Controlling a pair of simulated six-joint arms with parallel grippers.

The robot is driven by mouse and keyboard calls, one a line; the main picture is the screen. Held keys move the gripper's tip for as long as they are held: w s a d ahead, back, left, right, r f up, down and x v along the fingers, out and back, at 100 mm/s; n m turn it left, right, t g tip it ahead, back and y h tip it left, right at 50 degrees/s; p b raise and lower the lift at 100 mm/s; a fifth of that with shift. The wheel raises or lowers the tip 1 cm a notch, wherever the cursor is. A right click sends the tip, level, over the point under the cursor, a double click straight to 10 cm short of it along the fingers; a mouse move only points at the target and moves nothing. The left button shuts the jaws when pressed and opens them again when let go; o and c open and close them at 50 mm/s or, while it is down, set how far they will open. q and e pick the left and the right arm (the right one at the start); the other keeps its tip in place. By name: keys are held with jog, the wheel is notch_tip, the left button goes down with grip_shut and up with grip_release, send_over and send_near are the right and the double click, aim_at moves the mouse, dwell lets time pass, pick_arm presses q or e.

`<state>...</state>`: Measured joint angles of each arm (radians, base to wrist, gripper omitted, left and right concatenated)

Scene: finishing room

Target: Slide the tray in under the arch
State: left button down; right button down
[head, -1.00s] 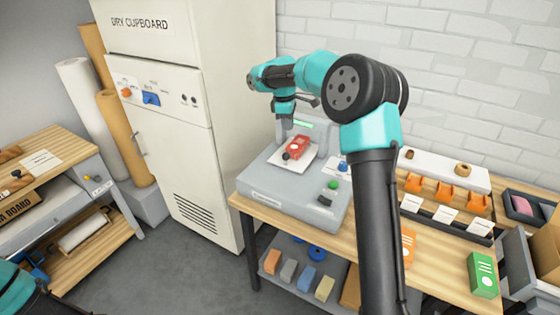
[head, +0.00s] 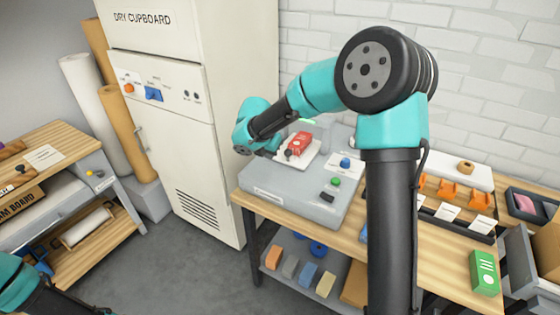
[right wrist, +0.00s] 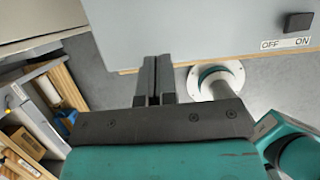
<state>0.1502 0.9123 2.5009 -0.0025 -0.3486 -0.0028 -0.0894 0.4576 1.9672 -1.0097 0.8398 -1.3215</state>
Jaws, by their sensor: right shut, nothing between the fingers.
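The white tray (head: 300,163) lies on top of the grey machine (head: 290,186) in the head view, with a red block (head: 299,144) on it. The grey arch (head: 340,136) stands at the back of the machine, largely behind my right arm. How far the tray reaches toward it is hard to tell. My right gripper (head: 273,146) is at the tray's left side, mostly hidden by its wrist. In the right wrist view its fingers (right wrist: 157,62) are shut and empty near the machine's edge; the tray is not visible there. My left gripper is out of view.
A dry cupboard (head: 165,110) stands left of the bench. A blue button (head: 345,162), a green button (head: 335,181) and a black switch (head: 328,196) sit on the machine. Orange holders (head: 448,188) and a green box (head: 484,271) are on the right.

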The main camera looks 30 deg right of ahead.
aim_at(287, 154)
jog(key=x, duration=1)
jog(key=shift+f, duration=0.1)
jog(key=d, duration=0.1)
jog(key=w+d, duration=0.1)
jog(key=shift+w+d, duration=0.35)
jog(key=shift+d, duration=0.05)
jog(key=shift+w+d, duration=0.2)
jog(key=shift+d, duration=0.1)
jog(key=shift+w+d, duration=0.6)
jog(key=shift+d, duration=0.35)
jog(key=shift+w+d, duration=0.6)
jog(key=shift+d, duration=0.4)
